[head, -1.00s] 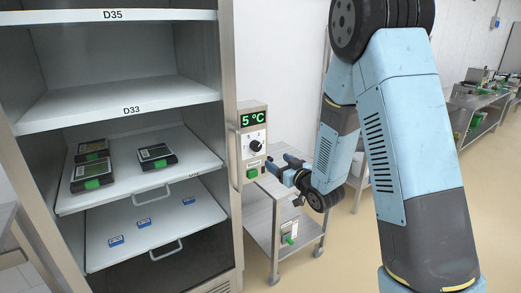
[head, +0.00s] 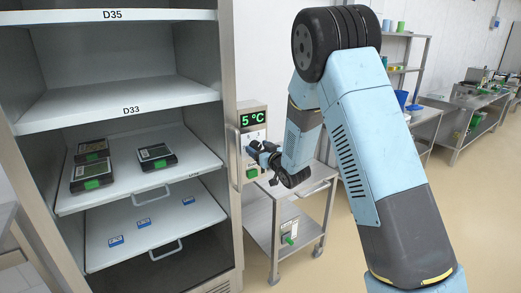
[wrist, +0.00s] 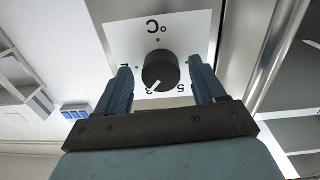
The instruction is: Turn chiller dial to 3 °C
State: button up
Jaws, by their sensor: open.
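The chiller dial (wrist: 160,68) is a round black knob on a white plate, upside down in the wrist view. Its white pointer slants to the lower left, near a partly hidden mark; an upside-down 5 shows to the right. The green display (head: 252,119) above the dial reads 5 °C in the head view. My gripper (wrist: 161,74) is open, with one blue finger on each side of the dial and visible gaps between. In the head view my gripper (head: 251,151) is at the control panel and hides the dial.
The open chiller cabinet (head: 226,60) is to the left, with packed trays on a pulled-out shelf (head: 120,200). A steel cart (head: 262,212) stands below my arm.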

jog(key=shift+c, duration=0.4)
jog(key=c, duration=1)
jog(key=shift+n, duration=1.2)
jog(key=o, duration=1.1)
